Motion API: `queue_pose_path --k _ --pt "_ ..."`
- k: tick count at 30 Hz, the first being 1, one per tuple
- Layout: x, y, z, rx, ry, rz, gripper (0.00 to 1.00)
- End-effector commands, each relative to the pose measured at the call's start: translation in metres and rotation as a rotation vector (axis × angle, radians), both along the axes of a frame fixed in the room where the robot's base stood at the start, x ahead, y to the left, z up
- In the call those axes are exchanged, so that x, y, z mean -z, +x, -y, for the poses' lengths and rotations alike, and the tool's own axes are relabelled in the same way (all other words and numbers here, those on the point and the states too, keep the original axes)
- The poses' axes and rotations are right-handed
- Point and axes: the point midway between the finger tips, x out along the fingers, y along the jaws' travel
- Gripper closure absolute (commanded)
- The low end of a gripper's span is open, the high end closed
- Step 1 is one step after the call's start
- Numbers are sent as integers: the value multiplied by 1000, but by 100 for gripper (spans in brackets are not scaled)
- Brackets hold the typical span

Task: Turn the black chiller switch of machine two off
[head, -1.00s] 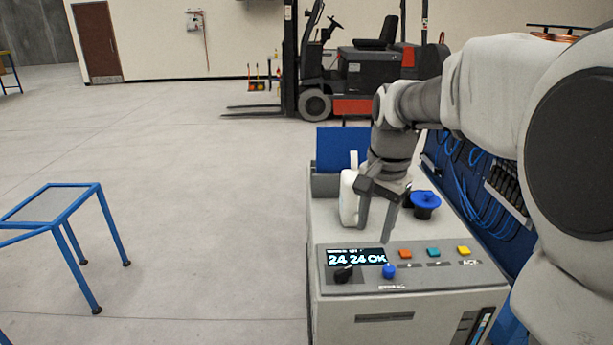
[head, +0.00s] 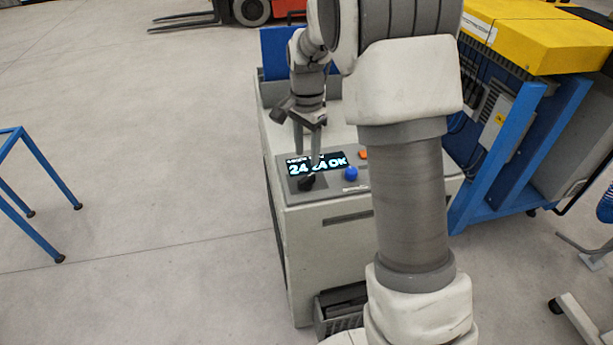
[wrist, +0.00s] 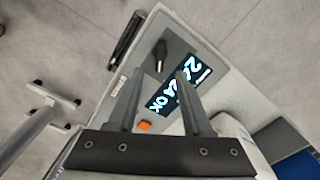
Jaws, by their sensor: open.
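The black chiller switch (head: 306,183) is a dark knob at the left front corner of the grey control panel, below the lit display (head: 295,171) reading "24 24 OK". It also shows in the wrist view (wrist: 160,55). My gripper (head: 307,160) points down above the display with its fingers apart, close behind the switch. In the wrist view my gripper (wrist: 160,74) is open and empty, and the switch lies just beyond and between its fingertips. I cannot tell whether a finger touches it. The switch's exact setting is too small to read.
A blue knob (head: 351,174) is right of the switch, with an orange button (head: 363,154) behind it. My arm hides the panel's right part. A yellow-topped machine on a blue frame (head: 540,40) stands at the right. The floor left is clear up to a blue-framed table (head: 40,165).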

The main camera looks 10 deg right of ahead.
Motion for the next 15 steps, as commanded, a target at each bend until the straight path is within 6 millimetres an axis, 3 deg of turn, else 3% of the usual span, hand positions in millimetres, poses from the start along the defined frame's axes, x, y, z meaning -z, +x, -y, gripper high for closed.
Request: queue_pose_path --k 6,15 --pt "48 -1 0 0 0 -4 50" --pt "82 0 0 0 0 -1 50"
